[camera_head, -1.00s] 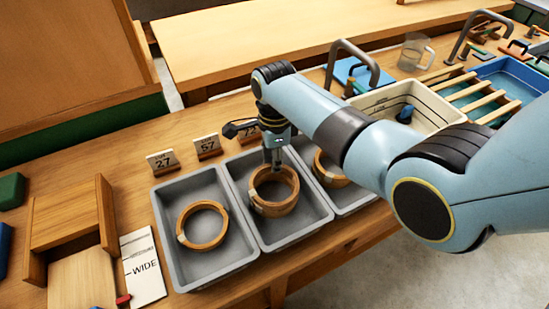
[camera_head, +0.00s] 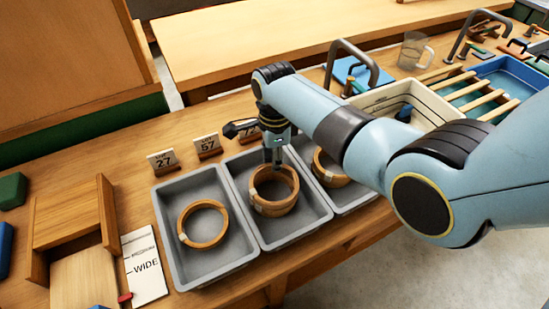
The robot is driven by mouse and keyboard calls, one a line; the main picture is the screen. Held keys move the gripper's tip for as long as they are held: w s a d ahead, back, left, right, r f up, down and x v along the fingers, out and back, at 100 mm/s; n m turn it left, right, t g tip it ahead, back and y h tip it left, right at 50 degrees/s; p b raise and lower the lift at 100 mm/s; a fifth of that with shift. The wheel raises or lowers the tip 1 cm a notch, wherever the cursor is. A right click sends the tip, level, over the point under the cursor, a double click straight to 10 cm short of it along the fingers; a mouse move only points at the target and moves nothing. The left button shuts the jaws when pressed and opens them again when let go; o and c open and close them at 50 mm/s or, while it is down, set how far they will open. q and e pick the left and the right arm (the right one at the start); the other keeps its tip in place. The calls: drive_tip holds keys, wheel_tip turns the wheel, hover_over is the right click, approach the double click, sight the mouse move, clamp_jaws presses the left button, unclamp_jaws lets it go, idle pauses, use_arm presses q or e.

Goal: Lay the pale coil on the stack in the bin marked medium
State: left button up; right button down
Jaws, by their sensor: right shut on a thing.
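My right gripper (camera_head: 277,163) points straight down over the middle grey bin (camera_head: 305,222). It is shut on the far rim of the top coil (camera_head: 272,186) there. This coil lies on or just above a stack of wooden coils; I cannot tell whether it touches the stack. A pale patch shows on its left side. A card reading 57 (camera_head: 207,146) stands behind the bins; I see no legible "medium" mark. The left bin (camera_head: 190,272) holds a coil (camera_head: 203,224) with a pale patch. My left gripper is not in view.
A third grey bin (camera_head: 350,203) with coils (camera_head: 328,168) is partly hidden by my right arm. A cream tray (camera_head: 440,108) and blue tray (camera_head: 515,78) stand behind my arm.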

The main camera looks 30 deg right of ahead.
drive_tip(key=shift+f, duration=0.3)
drive_tip(key=c, duration=1)
unclamp_jaws()
drive_tip(key=shift+o, duration=0.2)
wheel_tip(320, 180, up, 7)
drive_tip(key=p, duration=0.7)
drive_tip(key=shift+r+p, duration=0.1)
drive_tip(key=shift+p, duration=0.25)
